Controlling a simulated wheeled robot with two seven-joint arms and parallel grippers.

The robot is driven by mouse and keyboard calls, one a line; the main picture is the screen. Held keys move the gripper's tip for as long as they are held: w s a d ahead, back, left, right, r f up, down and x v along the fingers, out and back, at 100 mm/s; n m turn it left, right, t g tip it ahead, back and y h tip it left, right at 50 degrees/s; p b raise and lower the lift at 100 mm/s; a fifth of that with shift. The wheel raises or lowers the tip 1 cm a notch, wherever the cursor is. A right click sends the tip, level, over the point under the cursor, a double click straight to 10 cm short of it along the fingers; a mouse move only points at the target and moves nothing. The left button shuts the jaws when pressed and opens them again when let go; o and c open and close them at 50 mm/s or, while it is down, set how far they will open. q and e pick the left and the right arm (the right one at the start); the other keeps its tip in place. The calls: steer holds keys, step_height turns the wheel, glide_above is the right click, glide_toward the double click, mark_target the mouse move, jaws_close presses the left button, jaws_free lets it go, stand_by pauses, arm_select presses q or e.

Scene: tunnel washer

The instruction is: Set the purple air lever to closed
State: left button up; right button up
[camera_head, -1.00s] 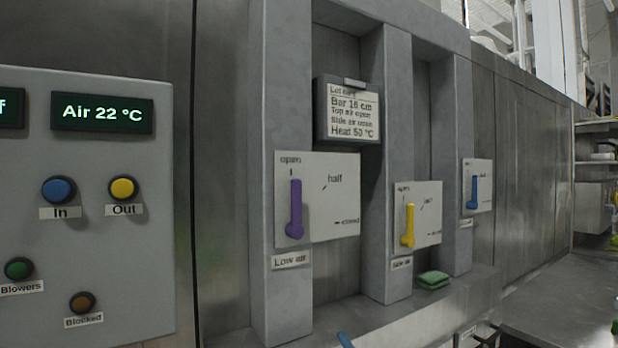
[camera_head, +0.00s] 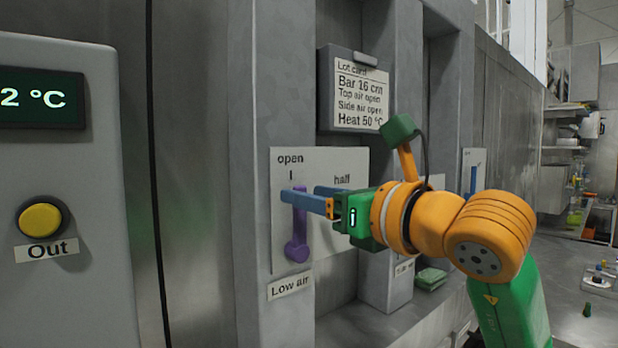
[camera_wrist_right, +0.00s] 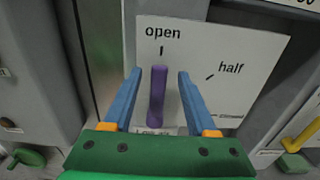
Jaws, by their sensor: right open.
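The purple lever (camera_head: 298,240) stands upright on its white plate, with its tip toward the "open" mark and its round pivot at the bottom. Its label reads "Low air" (camera_head: 290,285). My right gripper (camera_head: 302,193) is open, with its blue fingers on either side of the lever's upper part. My left gripper is not in view.
A lot card (camera_head: 360,92) hangs above the plate. A yellow lever (camera_wrist_right: 302,134) is to the right, and a blue lever (camera_head: 473,180) farther along. A green sponge (camera_head: 430,278) lies on the ledge. A panel with a yellow "Out" button (camera_head: 41,219) is at left.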

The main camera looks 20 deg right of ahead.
steer(key=shift+w+a+f, duration=0.1)
steer(key=shift+w+a, duration=0.15)
steer(key=shift+w, duration=0.25)
steer(key=shift+s+d, duration=0.1)
steer(key=shift+s, duration=0.1)
steer(key=shift+c, duration=1.3)
steer(key=shift+s, duration=0.1)
jaws_close()
